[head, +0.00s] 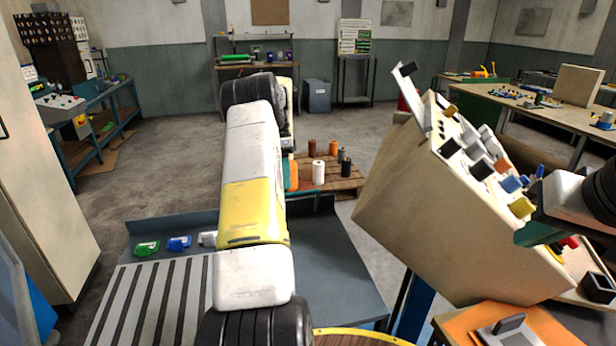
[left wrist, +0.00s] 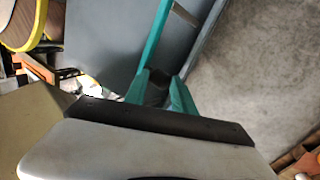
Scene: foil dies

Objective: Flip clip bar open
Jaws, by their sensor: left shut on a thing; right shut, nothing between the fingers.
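My left arm crosses the middle of the head view, and its gripper (head: 303,199) is mostly hidden behind the arm near the far edge of the blue-grey bench. In the left wrist view, the teal fingers of my left gripper (left wrist: 160,92) are closed around a small dark piece (left wrist: 157,84). I cannot tell whether this piece or strip is the clip bar. My right gripper (head: 540,233) is at the right of the head view, beside the tilted control box; its fingers are shut and empty.
The cream control box (head: 450,215) with knobs and switches stands right of my left arm. A striped grey plate (head: 150,305) and green, blue and grey small blocks (head: 179,244) lie on the bench at left. A pallet (head: 335,181) with spools stands on the floor beyond.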

